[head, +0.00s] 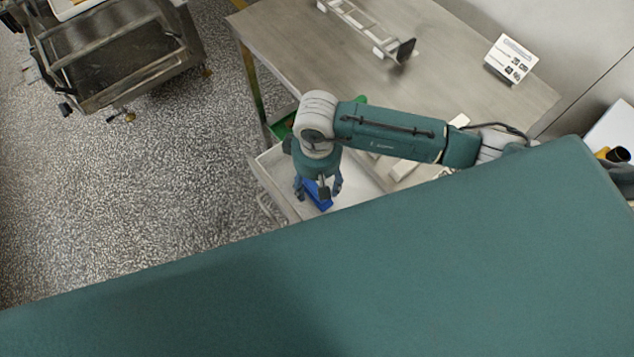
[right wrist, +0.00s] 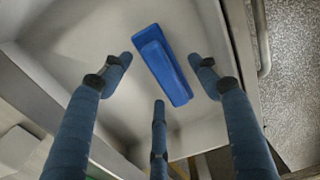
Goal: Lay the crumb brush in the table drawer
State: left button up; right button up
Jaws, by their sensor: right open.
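The crumb brush (right wrist: 160,62) is a blue block with a raised ridge. It lies in the pale open table drawer (head: 276,180), and part of its blue shows in the head view (head: 318,198). My right gripper (head: 318,192) points down over the drawer. In the right wrist view its three fingers (right wrist: 159,76) are spread around the brush, with gaps between them and it. The gripper is open and holds nothing. The drawer floor and walls (right wrist: 215,45) also show there. My left gripper is not in view.
The metal table (head: 300,50) carries a white rack-like frame (head: 365,30) and a sign card (head: 510,58). A green item (head: 284,127) sits under the tabletop. A wheeled cart (head: 120,60) stands at upper left. Speckled floor left of the drawer is clear.

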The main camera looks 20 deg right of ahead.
aim_at(317, 184)
notch_tip(317, 184, up, 11)
jog(key=b, duration=0.3)
jog(key=shift+s, duration=0.1)
dwell(0.4)
